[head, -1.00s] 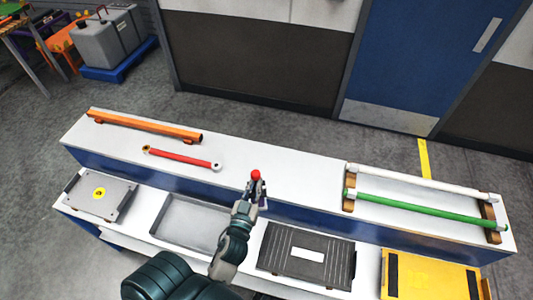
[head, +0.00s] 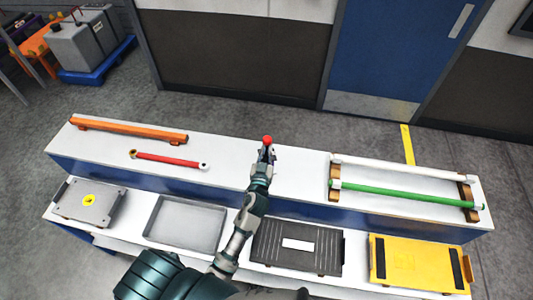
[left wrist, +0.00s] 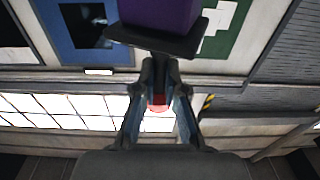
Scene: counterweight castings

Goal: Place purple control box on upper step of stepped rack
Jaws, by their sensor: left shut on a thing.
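The stepped rack (head: 110,148) is a long white unit with blue fronts, an upper step at the back and a lower step in front. My left gripper (head: 266,153) is over the middle of the upper step, with a red round part at its tip. In the left wrist view, the purple control box (left wrist: 158,14) with a dark plate is at the top, right at the fingertips of my shut left gripper (left wrist: 160,62). Red shows between the fingers. In the head view the gripper hides most of the box, and I cannot tell its height above the step. My right gripper is not in view.
On the upper step, an orange bar (head: 128,129) and red link (head: 168,160) lie left; white (head: 390,167) and green (head: 400,193) tubes lie right. The lower step holds a grey plate (head: 75,210), grey tray (head: 160,235), dark panel (head: 270,255) and yellow panel (head: 415,275).

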